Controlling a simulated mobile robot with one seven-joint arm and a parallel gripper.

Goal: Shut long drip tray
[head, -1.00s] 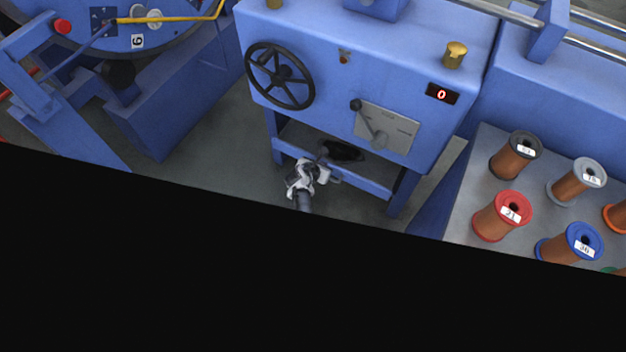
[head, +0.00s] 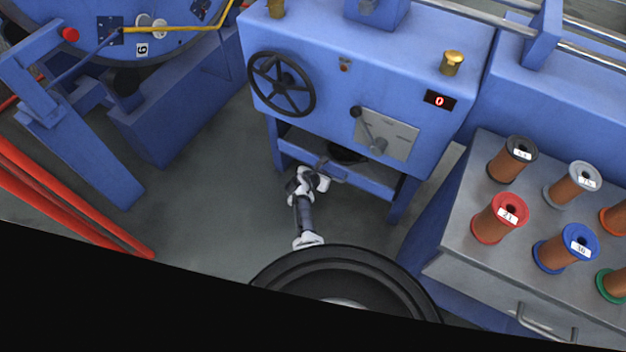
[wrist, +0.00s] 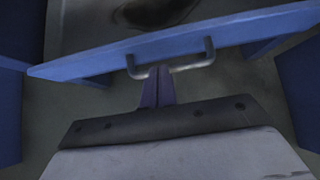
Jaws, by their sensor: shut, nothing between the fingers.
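The long drip tray has a blue front panel (head: 363,180) low under the blue machine. In the wrist view the panel (wrist: 230,36) runs across the picture, with a metal bar handle (wrist: 192,64) on its near face. Behind it lies a grey tray floor with a dark patch (wrist: 152,10). My gripper (wrist: 158,74) is shut and empty, its fingertips at the left half of the handle. I cannot tell whether they touch it or the panel. In the head view my gripper (head: 322,166) is small at the left part of the panel.
The machine's legs flank the tray. A handwheel (head: 281,84) and a lever (head: 368,128) are on the machine front. A bench with several wire spools (head: 500,218) stands at right. Red rails (head: 70,205) lie at left. Grey floor (head: 225,200) is open between.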

